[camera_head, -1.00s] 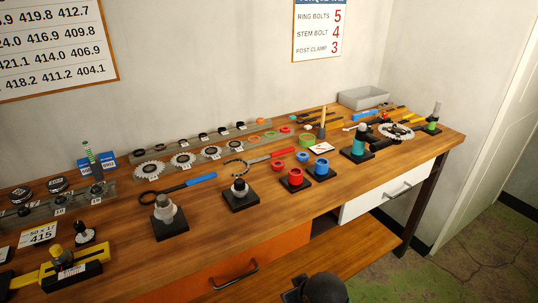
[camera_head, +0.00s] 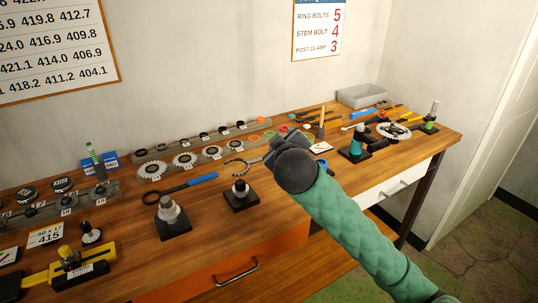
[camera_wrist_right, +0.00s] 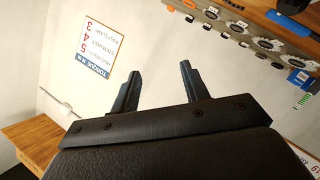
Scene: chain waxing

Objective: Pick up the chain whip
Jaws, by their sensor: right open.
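A tool with a chain-like jaw (camera_head: 237,169), which looks like the chain whip, lies mid-table. Its red handle, seen earlier, is now mostly hidden behind my right gripper (camera_head: 277,150). A second tool with a blue handle (camera_head: 203,179) and a black ring lies to its left. My right gripper is in front of the chain tool's handle end in the head view; its height above the table is hard to tell. In the right wrist view its two fingers (camera_wrist_right: 160,72) are apart with nothing between them. My left gripper is not in view.
Two black bases with grey posts (camera_head: 240,196) stand in front of the tools. A sprocket rack (camera_head: 184,160) runs behind them. A grey bin (camera_head: 362,96) is at the back right. The front table edge is partly clear.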

